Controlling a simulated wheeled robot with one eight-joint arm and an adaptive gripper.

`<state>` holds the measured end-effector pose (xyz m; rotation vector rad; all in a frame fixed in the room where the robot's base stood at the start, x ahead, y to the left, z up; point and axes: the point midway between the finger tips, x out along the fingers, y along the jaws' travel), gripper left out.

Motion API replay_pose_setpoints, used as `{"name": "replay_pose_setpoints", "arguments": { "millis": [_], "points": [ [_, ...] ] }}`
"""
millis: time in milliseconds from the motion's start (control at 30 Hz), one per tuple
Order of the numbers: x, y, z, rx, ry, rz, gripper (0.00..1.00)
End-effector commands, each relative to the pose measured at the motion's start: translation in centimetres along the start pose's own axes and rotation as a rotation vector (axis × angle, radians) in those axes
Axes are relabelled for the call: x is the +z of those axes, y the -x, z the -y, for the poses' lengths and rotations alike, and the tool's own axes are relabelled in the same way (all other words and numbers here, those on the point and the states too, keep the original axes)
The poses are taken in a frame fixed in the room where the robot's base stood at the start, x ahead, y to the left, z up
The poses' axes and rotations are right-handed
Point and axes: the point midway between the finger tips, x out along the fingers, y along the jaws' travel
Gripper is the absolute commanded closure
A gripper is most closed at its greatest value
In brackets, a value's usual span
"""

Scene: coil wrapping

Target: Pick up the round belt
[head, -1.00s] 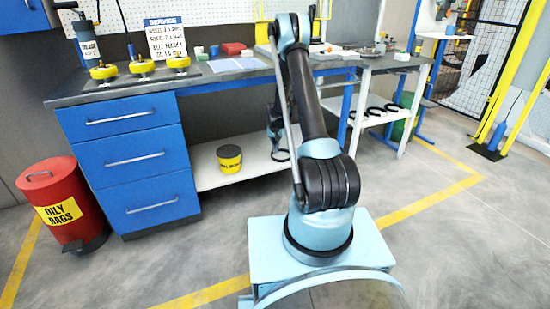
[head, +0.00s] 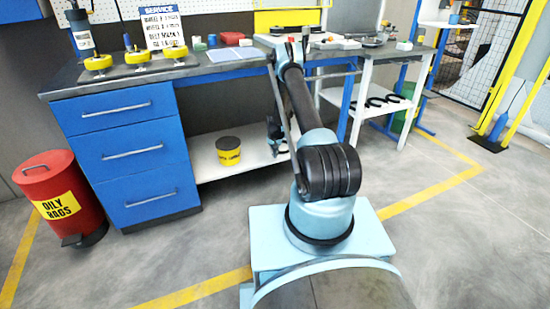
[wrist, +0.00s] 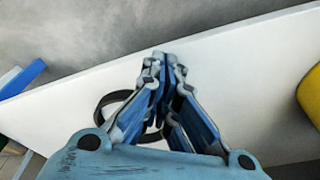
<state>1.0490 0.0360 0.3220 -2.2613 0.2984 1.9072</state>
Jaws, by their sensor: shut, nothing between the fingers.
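The round belt (wrist: 114,96) is a black ring lying on the white lower shelf (wrist: 240,70). In the wrist view it shows behind and left of my fingers, which hide much of it. In the head view I cannot clearly make it out behind my arm. My gripper (wrist: 161,58) is shut and empty, its fingertips together, pointing over the shelf beyond the belt in the picture. I cannot tell its height above the shelf. My gripper also shows in the head view (head: 275,147), small and partly hidden by my arm.
A yellow tub (head: 228,150) stands on the shelf beside a blue drawer cabinet (head: 137,155). The tabletop above (head: 205,70) overhangs the shelf. More black rings (head: 375,103) lie on a side shelf at right. A red bin (head: 62,200) stands at left.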

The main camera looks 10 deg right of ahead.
Motion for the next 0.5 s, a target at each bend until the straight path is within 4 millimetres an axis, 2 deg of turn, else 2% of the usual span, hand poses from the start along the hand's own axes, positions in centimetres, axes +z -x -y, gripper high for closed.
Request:
{"name": "replay_pose_setpoints", "arguments": {
  "millis": [300, 433, 500],
  "points": [
    [-5.5, -0.9, 0.1, 0.000, 0.001, 0.000, 1.00],
    [-7.3, -1.2, 0.1, 0.000, 0.001, 0.000, 1.00],
    [-7.2, -1.8, 0.1, 0.000, 0.001, 0.000, 1.00]
  ]
}}
